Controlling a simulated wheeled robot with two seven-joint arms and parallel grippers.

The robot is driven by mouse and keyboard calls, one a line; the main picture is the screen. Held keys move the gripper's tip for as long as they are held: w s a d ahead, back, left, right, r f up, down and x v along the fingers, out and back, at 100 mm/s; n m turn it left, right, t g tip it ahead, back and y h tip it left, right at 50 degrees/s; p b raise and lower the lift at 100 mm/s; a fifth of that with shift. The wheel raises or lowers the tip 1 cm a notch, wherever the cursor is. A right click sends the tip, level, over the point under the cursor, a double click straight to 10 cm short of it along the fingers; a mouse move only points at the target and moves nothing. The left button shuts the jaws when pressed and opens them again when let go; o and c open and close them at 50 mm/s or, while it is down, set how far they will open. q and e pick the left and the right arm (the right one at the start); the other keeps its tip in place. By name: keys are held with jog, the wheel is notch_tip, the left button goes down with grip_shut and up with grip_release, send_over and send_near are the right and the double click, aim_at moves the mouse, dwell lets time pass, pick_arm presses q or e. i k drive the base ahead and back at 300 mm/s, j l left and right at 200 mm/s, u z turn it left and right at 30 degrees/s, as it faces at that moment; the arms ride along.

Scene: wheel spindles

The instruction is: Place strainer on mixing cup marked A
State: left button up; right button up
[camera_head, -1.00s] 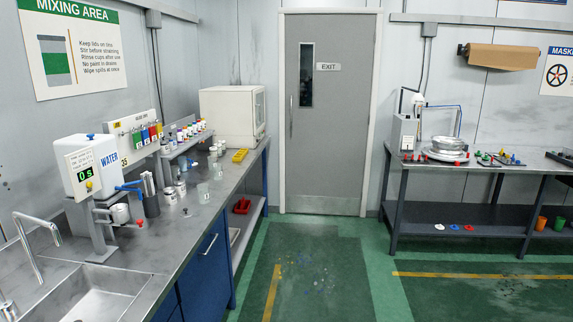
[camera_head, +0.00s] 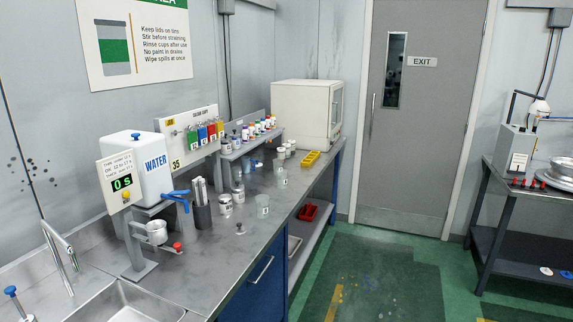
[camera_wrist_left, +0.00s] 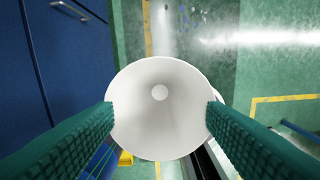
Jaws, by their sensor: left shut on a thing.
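In the left wrist view my left gripper (camera_wrist_left: 160,118) is shut on a white, round, funnel-shaped thing that looks like the strainer (camera_wrist_left: 160,125). One green textured finger presses each side of it. The floor and a blue cabinet show beyond it, so it is held clear of the bench. In the head view, a translucent cup (camera_head: 262,207) stands near the bench's front edge. Another pale cup (camera_head: 282,178) stands farther back. Their marks are too small to read, so I cannot tell which is A. Neither gripper shows in the head view.
The steel bench (camera_head: 245,250) also carries a water dispenser (camera_head: 140,170), several small cans (camera_head: 225,205), a yellow tray (camera_head: 310,158) and a white cabinet (camera_head: 305,110). A sink (camera_head: 125,300) is at the near left. The green floor (camera_head: 380,285) right of the bench is clear.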

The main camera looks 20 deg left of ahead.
aim_at(282, 178)
jog(key=i+j, duration=0.15)
jog(key=i, duration=0.45)
jog(key=i+j, duration=0.1)
jog(key=i, duration=0.5)
jog(key=i+j, duration=0.15)
jog(key=i, duration=0.45)
jog(key=i+u, duration=0.35)
jog(key=i+l+u, duration=0.1)
jog(key=u, duration=0.25)
jog(key=i+l+u, duration=0.35)
jog(key=j, duration=0.1)
